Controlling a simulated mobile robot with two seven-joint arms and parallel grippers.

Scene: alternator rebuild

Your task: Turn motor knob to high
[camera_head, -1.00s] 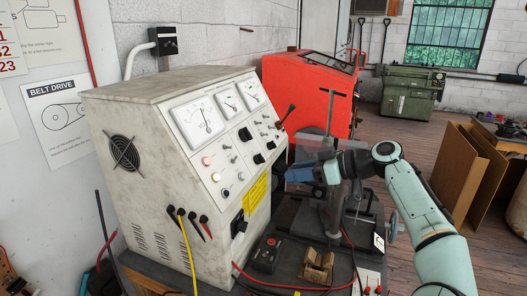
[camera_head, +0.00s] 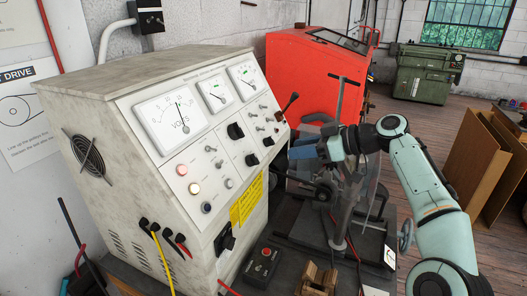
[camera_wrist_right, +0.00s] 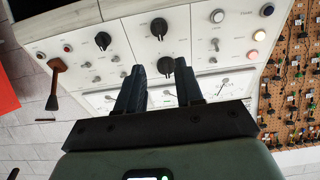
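The grey test bench (camera_head: 95,125) carries a sloped control panel with several black knobs; their labels are too small to read, so I cannot tell which is the motor knob. A large knob (camera_head: 235,131) sits below the meters, a second knob (camera_head: 252,159) is lower, and a third knob (camera_head: 268,142) is to its right. My right gripper (camera_head: 292,152) is just right of the panel. In the wrist view it is open and empty (camera_wrist_right: 160,85), with the large knob (camera_wrist_right: 165,67) appearing between and beyond the fingertips; contact is not visible. My left gripper is out of view.
A dark lever (camera_head: 289,102) sticks out at the panel's right edge. Several leads (camera_head: 163,258) hang from the bench front. A black control box (camera_head: 263,262) and a stand with a handwheel (camera_head: 406,235) are below and right. A red cabinet (camera_head: 310,75) stands behind.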

